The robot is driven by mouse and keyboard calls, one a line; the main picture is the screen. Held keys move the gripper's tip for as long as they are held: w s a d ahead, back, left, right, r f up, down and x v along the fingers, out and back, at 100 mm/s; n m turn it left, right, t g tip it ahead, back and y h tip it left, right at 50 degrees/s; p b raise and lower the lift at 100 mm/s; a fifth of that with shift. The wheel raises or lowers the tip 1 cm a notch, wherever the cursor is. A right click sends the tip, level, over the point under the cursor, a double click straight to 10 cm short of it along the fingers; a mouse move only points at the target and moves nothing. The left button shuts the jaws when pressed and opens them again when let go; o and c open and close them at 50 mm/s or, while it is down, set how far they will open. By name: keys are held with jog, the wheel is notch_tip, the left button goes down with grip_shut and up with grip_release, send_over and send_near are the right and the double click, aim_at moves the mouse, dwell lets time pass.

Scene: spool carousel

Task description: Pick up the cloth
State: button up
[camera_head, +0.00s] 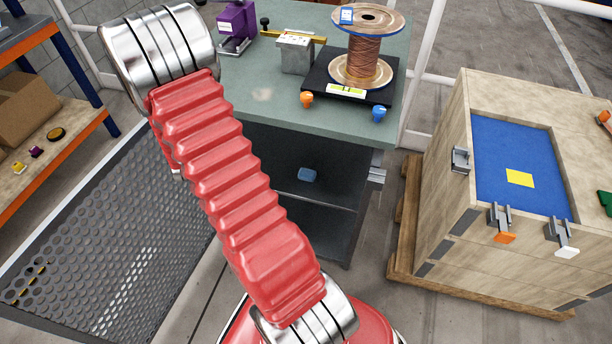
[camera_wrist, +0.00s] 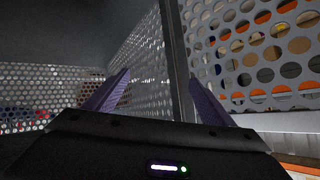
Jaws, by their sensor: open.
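I cannot tell for sure which thing is the cloth. In the head view my red arm crosses the middle, and the gripper itself is not visible.
A copper wire spool (camera_head: 365,52) stands on a black base on the bench. A wooden crate (camera_head: 440,190) with a blue recess and clamps stands at right. A perforated panel (camera_head: 110,240) and orange-edged shelving (camera_head: 65,150) are at left. Floor shows between bench and crate.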

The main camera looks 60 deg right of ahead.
jog(key=s+d+f+m+g+h, duration=0.1)
jog(key=s+d+f+m+h, duration=0.1)
jog(key=s+d+f, duration=0.45)
jog(key=m+g+h, duration=0.3)
jog(key=g+h, duration=0.2)
jog(key=h, duration=0.2)
send_near(305, 178)
jog(key=a, duration=0.1)
jog(key=shift+s+a+r, duration=0.1)
jog(key=shift+s, duration=0.05)
jog(key=shift+w+d+f, duration=0.2)
jog(key=shift+w+d, duration=0.05)
jog(key=shift+d, duration=1.15)
jog(key=shift+w+d+f, duration=0.25)
jog(key=shift+d, duration=1.15)
jog(key=shift+w+d+f, duration=0.2)
jog(key=shift+d, duration=1.2)
